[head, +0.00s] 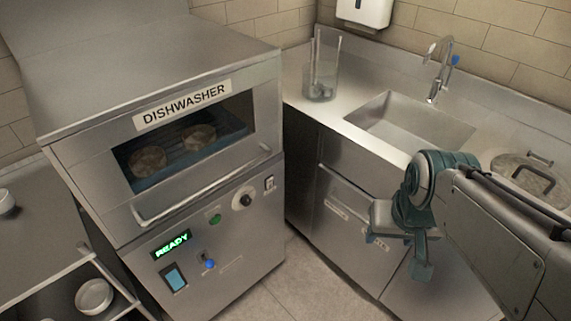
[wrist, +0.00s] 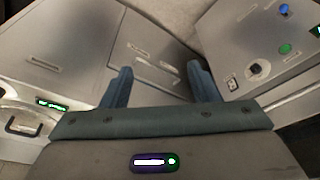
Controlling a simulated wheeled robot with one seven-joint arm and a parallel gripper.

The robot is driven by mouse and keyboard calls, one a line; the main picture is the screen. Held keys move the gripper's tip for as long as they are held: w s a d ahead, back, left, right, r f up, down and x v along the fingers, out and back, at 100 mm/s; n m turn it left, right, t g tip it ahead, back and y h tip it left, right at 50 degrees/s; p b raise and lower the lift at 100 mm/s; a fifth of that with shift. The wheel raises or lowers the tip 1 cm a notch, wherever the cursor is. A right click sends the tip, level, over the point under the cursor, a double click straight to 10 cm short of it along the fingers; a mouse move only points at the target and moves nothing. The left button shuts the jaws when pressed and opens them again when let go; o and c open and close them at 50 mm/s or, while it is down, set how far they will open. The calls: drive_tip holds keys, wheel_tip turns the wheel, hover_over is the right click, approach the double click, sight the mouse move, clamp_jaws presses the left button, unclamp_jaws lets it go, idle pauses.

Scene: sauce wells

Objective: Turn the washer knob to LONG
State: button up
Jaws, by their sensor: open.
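The steel dishwasher (head: 150,75) stands at left in the head view, with a window showing round dishes on a rack. Its knob (head: 244,200) is black on a pale dial, at the upper right of the lower panel. The knob also shows in the wrist view (wrist: 256,69), to the right of the fingers. The dial's labels are too small to read, so I cannot tell its setting. My gripper (head: 400,250) is open and empty, in front of the sink cabinet, well to the right of the knob and apart from it. Both fingers show in the wrist view (wrist: 160,72).
The panel also has a green READY display (head: 171,244), a green button (head: 215,219), a blue-tipped lever (head: 209,264) and a switch (head: 269,183). A door handle (head: 205,190) juts out above the panel. The sink (head: 410,125) is at right. Floor between is clear.

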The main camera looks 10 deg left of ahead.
drive_tip(key=w+a+f+n+t+b, duration=0.2)
drive_tip(key=w+a+f+n+t, duration=0.15)
drive_tip(key=w+f, duration=0.5)
drive_tip(key=n+t+y+b, duration=0.6)
drive_tip(key=n+y+b, duration=0.4)
drive_tip(key=n, duration=0.5)
approach(247, 202)
drive_tip(key=s, duration=0.1)
drive_tip(key=s+d+h+b, duration=0.1)
drive_tip(key=shift+s+d+r, duration=0.15)
drive_tip(key=shift+s, duration=0.2)
drive_tip(key=b, duration=0.3)
drive_tip(key=shift+w+b, duration=0.3)
drive_tip(key=shift+b, duration=0.05)
drive_tip(key=x, duration=1.1)
drive_tip(key=shift+w+r, duration=0.1)
drive_tip(key=shift+r, duration=0.1)
